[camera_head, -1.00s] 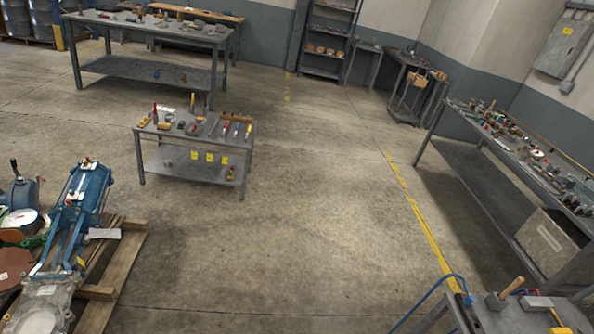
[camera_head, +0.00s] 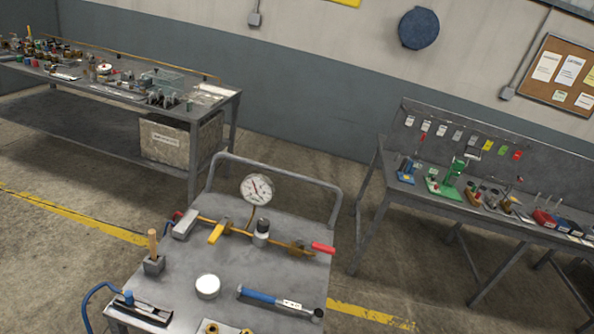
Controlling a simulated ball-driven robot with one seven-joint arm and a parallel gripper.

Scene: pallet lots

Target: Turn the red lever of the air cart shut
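The air cart (camera_head: 225,285) is a grey metal cart with a tube handle, at the bottom middle of the head camera view. A brass pipe line runs across its top. The red lever (camera_head: 323,248) sits at the right end of this line, on a brass valve (camera_head: 298,248), and points to the right, roughly along the pipe. A yellow lever (camera_head: 217,233) stands further left on the same line. A round white gauge (camera_head: 257,189) rises above the pipe. My gripper does not show in the view.
On the cart lie a blue-handled tool (camera_head: 262,297), a white round tin (camera_head: 207,286), a block with a wooden handle (camera_head: 153,252) and a blue hose (camera_head: 92,297). A long bench (camera_head: 200,108) stands behind left, a pegboard bench (camera_head: 385,180) at right. Floor shows between them.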

